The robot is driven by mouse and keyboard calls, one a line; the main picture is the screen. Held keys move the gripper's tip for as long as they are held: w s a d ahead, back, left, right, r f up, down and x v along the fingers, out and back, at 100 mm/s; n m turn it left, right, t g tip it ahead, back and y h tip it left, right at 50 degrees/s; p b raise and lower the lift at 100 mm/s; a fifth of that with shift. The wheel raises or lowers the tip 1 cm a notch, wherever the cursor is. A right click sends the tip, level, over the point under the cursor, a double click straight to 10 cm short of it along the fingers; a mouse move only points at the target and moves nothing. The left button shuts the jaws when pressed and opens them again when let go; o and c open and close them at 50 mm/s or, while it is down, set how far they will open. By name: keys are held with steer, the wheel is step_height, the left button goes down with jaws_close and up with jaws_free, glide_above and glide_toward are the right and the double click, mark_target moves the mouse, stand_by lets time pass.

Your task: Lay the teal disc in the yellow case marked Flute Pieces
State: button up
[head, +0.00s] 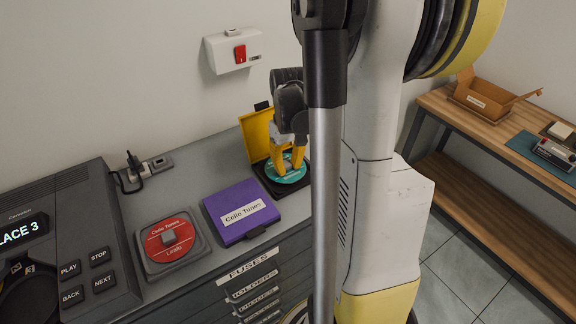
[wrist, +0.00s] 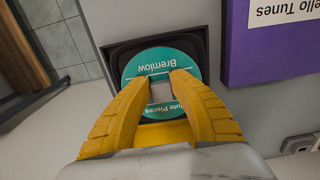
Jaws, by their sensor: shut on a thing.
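The teal disc (head: 290,175) is over the black inner tray (head: 267,184) of the open yellow case. The case's yellow lid (head: 256,136) stands up behind it. In the wrist view the teal disc (wrist: 143,63) reads "Bremlow" and partly "...ute Pieces", and it lies within the outline of the black tray (wrist: 117,48). My gripper (head: 287,170) points down with its yellow fingers shut on the grey hub at the disc's middle; the fingers also show in the wrist view (wrist: 160,88). I cannot tell whether the disc touches the tray floor. The case's label is not visible.
A shut purple case (head: 240,212) marked Cello Tunes lies left of the yellow case. A red disc (head: 169,240) sits in a grey holder further left, beside a dark player (head: 62,245). A wooden bench (head: 480,125) with a box stands at right.

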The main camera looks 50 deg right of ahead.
steer(key=shift+f+b, duration=0.5)
steer(key=shift+f, duration=0.1)
stand_by(0.7)
steer(key=o, duration=1)
step_height(320, 180, up, 12)
steer(key=shift+r, duration=0.1)
step_height(320, 180, up, 7)
steer(key=p, duration=0.5)
steer(key=shift+p, duration=0.35)
stand_by(0.6)
